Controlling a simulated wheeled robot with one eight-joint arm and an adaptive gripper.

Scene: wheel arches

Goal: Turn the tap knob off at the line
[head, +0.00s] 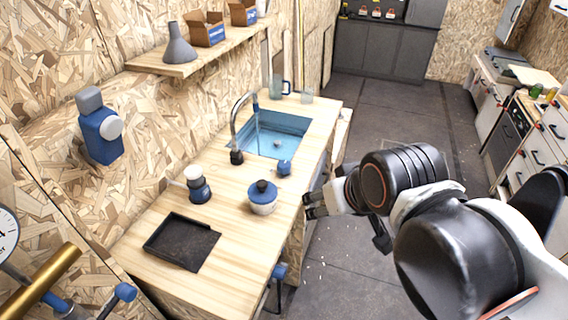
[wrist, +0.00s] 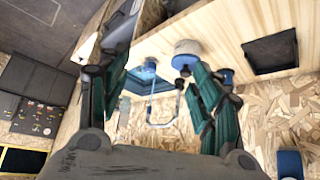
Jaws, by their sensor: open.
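A curved metal tap (head: 240,115) with a dark base rises at the near left side of the blue sink (head: 290,128). A blue strip that looks like running water hangs below its spout. A small blue knob-like piece (head: 284,167) stands on the counter by the sink's near edge; I cannot tell any line on it. My gripper (head: 312,205) is open and empty beside the counter's right edge, apart from the knob. In the wrist view my open gripper (wrist: 160,58) has the tap (wrist: 164,110) and part of the sink showing between its fingers.
The wooden counter (head: 222,245) holds a blue-lidded jar (head: 263,197), a blue-and-white bottle-like item (head: 197,184) and a black tray (head: 182,242). A glass mug (head: 278,88) stands beyond the sink. The jar is close to my gripper. Open floor lies right of the counter.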

